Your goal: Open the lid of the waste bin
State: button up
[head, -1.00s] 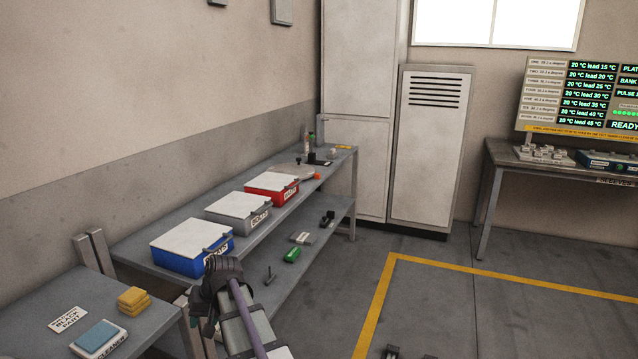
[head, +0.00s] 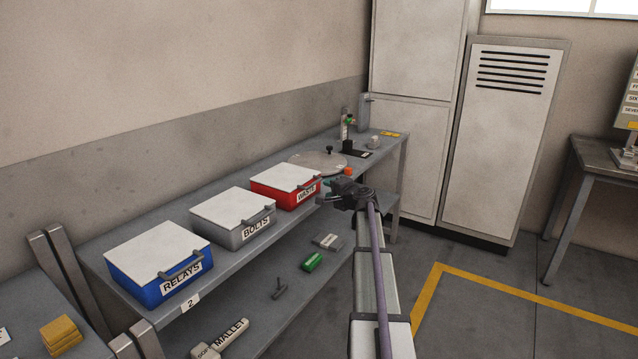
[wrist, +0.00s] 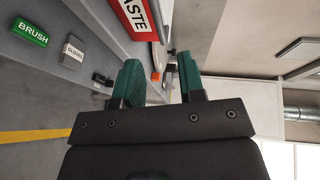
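The waste bin (head: 272,190) is a red box labelled WASTE with a white lid (head: 288,177), standing on the bench beyond the grey bolts bin. Its lid is shut, with a dark handle at the front edge. In the wrist view the red front of the waste bin (wrist: 128,14) shows at the top, cut off by the frame. My gripper (head: 330,191) is just right of the bin's front in the head view, apart from the lid as far as I can tell. In the wrist view its two green fingers (wrist: 160,82) stand apart with nothing between them.
The grey bolts bin (head: 226,232) and blue relays bin (head: 140,287) stand nearer on the bench, lids shut. A round plate (head: 312,162) with a knob lies behind the waste bin. The lower shelf holds a green brush block (head: 313,262) and a mallet (head: 231,334).

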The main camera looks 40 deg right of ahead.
aim_at(315, 183)
jog(key=w, duration=0.3)
jog(key=w+f+b, duration=0.1)
jog(key=w, duration=0.2)
jog(key=w+d+f, duration=0.1)
jog(key=w, duration=0.3)
jog(key=shift+w+b, duration=0.1)
jog(key=shift+b, duration=0.25)
grip_shut()
